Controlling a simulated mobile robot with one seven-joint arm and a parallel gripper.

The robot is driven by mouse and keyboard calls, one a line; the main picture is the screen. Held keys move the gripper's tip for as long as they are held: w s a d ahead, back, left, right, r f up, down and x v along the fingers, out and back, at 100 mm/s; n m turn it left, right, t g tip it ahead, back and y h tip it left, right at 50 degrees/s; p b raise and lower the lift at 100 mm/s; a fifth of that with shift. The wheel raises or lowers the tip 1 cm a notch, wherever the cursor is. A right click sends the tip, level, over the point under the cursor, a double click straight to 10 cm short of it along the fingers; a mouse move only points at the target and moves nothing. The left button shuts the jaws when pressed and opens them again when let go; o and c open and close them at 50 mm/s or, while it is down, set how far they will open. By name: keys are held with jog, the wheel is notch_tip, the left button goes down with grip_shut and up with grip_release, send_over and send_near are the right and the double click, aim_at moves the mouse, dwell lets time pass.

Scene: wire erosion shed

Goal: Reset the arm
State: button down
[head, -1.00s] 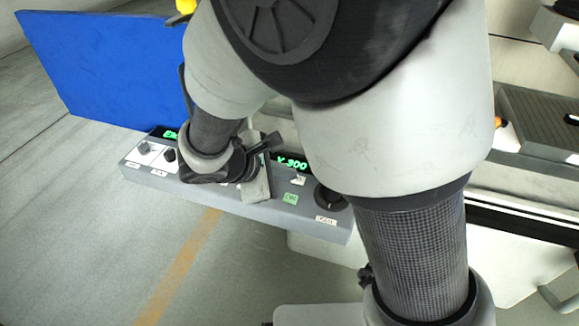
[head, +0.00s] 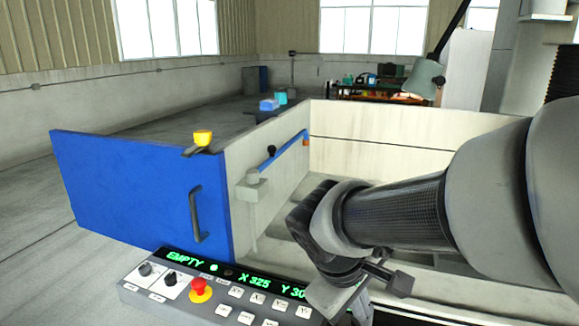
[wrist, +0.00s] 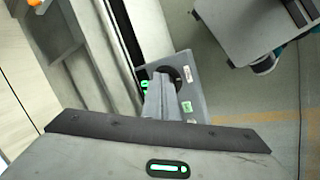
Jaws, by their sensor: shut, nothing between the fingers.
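My arm reaches in from the right in the head view, its forearm roughly level and its wrist bent down. My gripper (head: 352,304) hangs at the right end of the control panel and hides part of it. Its fingertips are cut off or hard to make out there. In the wrist view my gripper (wrist: 157,88) is shut and empty, with the panel (wrist: 190,88) behind it. I cannot tell the exact gap between them. In the head view the panel (head: 133,289) shows green text reading EMPTY and X 325, with part of the Y value hidden.
A red stop button (head: 201,289) and several keys sit on the panel. A blue door (head: 140,195) with a dark handle (head: 197,214) stands open behind it. The machine's open tank (head: 380,155) lies behind my arm. Floor at the left is clear.

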jog(key=s+d+r+m+t+y, duration=0.2)
jog(key=s+r+m+y, duration=0.2)
jog(key=s+r+m, duration=0.35)
notch_tip(320, 180, up, 16)
jog(key=p, duration=1.7)
jog(key=shift+s, duration=0.15)
jog(key=shift+a+m, duration=0.1)
jog(key=shift+m, duration=0.15)
